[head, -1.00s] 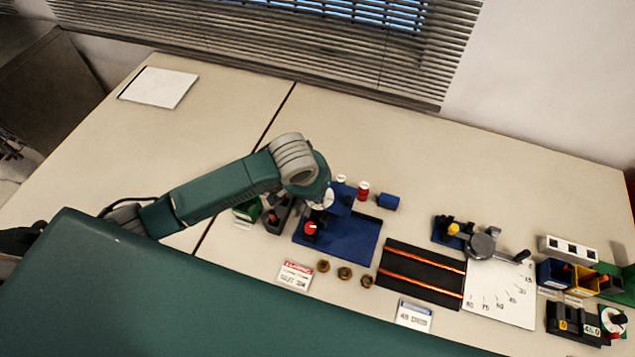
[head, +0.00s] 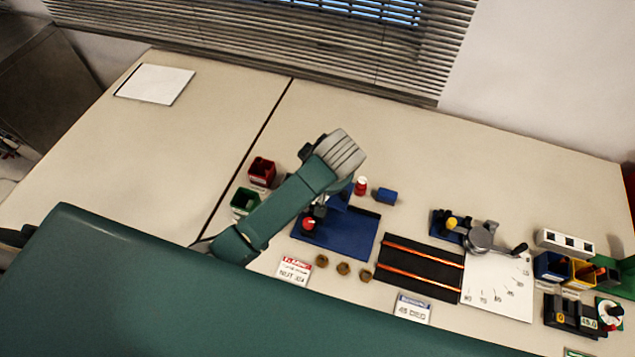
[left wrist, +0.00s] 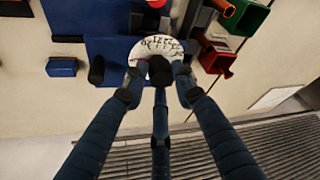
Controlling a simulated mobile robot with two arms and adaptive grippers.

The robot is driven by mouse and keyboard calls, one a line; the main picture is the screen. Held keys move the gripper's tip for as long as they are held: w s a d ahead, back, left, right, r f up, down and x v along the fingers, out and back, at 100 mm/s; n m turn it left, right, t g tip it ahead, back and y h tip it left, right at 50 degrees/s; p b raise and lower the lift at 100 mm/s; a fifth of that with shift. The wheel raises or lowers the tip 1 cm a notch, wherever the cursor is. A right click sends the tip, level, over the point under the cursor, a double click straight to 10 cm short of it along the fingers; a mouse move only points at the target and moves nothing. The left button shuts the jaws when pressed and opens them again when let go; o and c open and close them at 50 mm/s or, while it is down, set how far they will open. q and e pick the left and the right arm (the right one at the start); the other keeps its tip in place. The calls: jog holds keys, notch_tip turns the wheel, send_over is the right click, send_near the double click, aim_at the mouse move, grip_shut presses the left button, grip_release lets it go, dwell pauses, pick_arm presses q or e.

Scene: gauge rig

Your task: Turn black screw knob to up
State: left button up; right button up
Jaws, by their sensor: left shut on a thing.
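The black screw knob (left wrist: 160,70) is in the left wrist view, in front of a white dial plate (left wrist: 150,45) with black markings. My left gripper (left wrist: 159,78) is shut on the knob, its dark blue fingers closing from both sides and from below. In the head view my left arm hangs over the blue base plate (head: 350,238) and hides the knob and most of the dial. A red-topped part (head: 309,224) stands beside the gripper area on the plate. Which way the knob points is hard to tell. My right gripper is not in view.
Red (head: 262,171) and green (head: 245,201) bins stand left of the plate. A red-and-white cylinder (head: 361,186) and a blue block (head: 387,196) lie behind it. Several brass nuts (head: 343,268) lie in front. A crank rig (head: 482,238) stands to the right.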

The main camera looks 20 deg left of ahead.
pick_arm(q)
jog(key=shift+w+a+r+n, duration=0.1)
jog(key=shift+w+r+n, duration=0.25)
jog(key=shift+n, duration=0.15)
jog(key=o, duration=1.1)
jog(key=shift+s+f, duration=0.1)
jog(key=shift+f, duration=0.1)
jog(key=v, duration=0.7)
jog(key=shift+r, duration=0.2)
